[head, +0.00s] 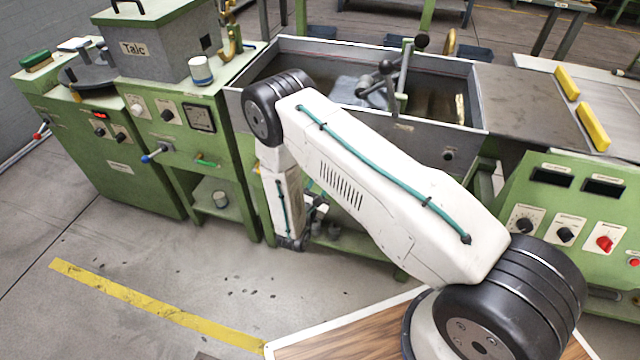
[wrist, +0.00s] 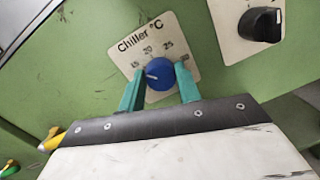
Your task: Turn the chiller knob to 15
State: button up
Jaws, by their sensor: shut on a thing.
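The chiller knob (wrist: 160,75) is a round blue knob on a white plate marked "Chiller °C" (wrist: 128,45) in the wrist view. The numbers 15, 20 and 25 show on its left and upper sides. Its white pointer mark faces left and slightly up, roughly toward the 15; I cannot tell if it is exactly on it. My gripper (wrist: 160,84) has its teal fingers on either side of the knob, shut on it. In the head view my arm reaches down beside the grey trough, and the knob and fingers cannot be made out there.
A black knob (wrist: 262,24) on another white plate is at the upper right in the wrist view. A yellow-tipped part (wrist: 50,141) is at the lower left. In the head view, the grey trough (head: 440,141) stands behind my arm, and open floor (head: 150,240) lies left.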

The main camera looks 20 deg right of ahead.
jog(key=shift+n, duration=0.5)
jog(key=o, duration=1)
jog(key=shift+c, duration=0.2)
jog(key=v, duration=0.8)
